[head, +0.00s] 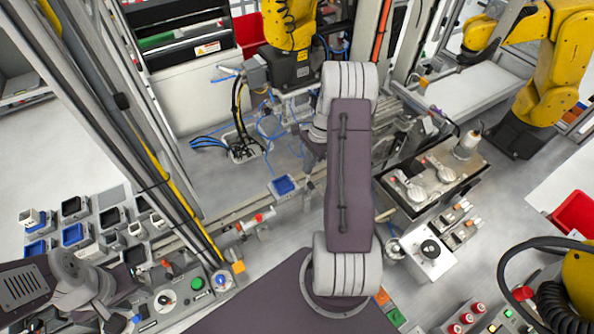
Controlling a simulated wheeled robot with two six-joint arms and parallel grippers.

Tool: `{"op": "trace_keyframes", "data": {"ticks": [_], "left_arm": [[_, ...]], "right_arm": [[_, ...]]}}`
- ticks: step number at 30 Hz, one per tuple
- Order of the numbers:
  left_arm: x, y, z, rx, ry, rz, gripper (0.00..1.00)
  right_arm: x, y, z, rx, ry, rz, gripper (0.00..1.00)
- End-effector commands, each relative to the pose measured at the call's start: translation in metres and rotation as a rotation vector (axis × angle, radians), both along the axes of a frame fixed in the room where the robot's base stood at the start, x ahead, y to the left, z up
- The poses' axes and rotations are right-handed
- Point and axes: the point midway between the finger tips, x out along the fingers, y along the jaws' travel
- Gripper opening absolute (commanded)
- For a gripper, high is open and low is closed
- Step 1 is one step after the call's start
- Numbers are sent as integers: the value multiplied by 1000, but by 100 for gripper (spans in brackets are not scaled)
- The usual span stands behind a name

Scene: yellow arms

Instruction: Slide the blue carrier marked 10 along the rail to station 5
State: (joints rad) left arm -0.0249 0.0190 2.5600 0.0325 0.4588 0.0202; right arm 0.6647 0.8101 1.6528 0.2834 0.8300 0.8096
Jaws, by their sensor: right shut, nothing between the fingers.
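A small blue carrier (284,187) sits on the long grey rail (240,208) left of my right arm. Its number is too small to read. My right gripper (310,167) points down beside the rail, to the right of the blue carrier and apart from it. It is shut and empty, and my forearm partly covers the area around it. My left gripper (126,301) is low at the left, over the control panel, and its fingers are too unclear to judge. Station numbers cannot be read, and my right arm hides part of the rail.
Several small grey and blue bins (73,234) stand at the left. A green button (197,284) is on the panel at the front. A yellow robot arm (289,28) stands behind the rail. A machine with round metal parts (424,182) is at the right.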

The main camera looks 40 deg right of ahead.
Motion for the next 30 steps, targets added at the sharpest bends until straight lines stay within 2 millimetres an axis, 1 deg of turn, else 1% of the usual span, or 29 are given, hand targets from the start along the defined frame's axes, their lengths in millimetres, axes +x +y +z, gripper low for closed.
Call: {"op": "trace_keyframes", "data": {"ticks": [1, 2, 3, 6, 9, 12, 21, 23, 26, 30], "left_arm": [[0, 0, 5, 0, 0, 0, 36], [0, 0, 8, 0, 0, 0, 36], [0, 0, 14, 0, 0, 0, 36], [0, 0, 20, 0, 0, 0, 36], [0, 0, 23, 0, 0, 0, 36], [0, 0, 24, 0, 0, 0, 36], [0, 0, 23, 0, 0, 0, 36], [0, 0, 24, 0, 0, 0, 36], [0, 0, 25, 0, 0, 0, 36], [0, 0, 26, 0, 0, 0, 36]], "right_arm": [[-1, 4, -7, 4, 4, 1, 0], [0, 7, -9, 3, 4, 1, 0], [1, 15, -6, 2, 2, 5, 0], [3, 29, -6, 1, 1, 2, 0], [4, 38, -8, 0, 1, 2, 0], [5, 42, -9, 0, 0, 0, 0], [5, 43, -10, 0, 0, 0, 0], [5, 46, -10, 0, 0, 1, 0], [7, 63, -9, 0, 0, 5, 0], [11, 102, -9, 1, 1, 8, 0]]}}
